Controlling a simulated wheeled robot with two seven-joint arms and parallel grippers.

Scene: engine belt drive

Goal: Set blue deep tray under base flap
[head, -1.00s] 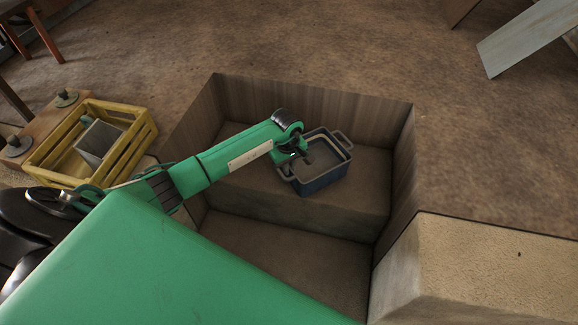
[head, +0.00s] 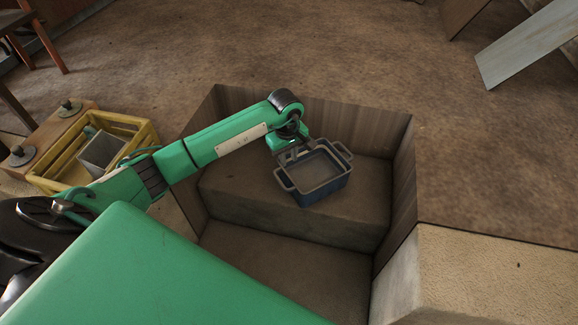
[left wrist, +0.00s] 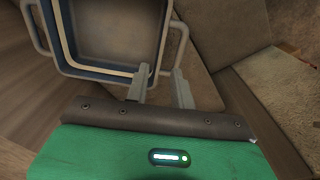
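The blue deep tray (head: 318,184) has a pale rim, a grey inside and a looped handle at each end. It appears upright on the ledge of a sunken pit and looks empty. My left gripper (head: 290,157) is at the tray's back-left rim in the head view. In the left wrist view the two fingers (left wrist: 162,82) stand apart beside a corner of the tray (left wrist: 112,30), with no clear grip on it. Whether they touch the rim is unclear. My right gripper is not visible, and no base flap can be made out.
The pit has wooden walls (head: 350,120) and a stepped ledge (head: 245,195) above a lower floor (head: 285,260). A yellow crate (head: 150,135) with a grey box (head: 100,150) stands at left. A pale block (head: 500,270) borders the pit at right, and a slanted board (head: 525,45) is beyond.

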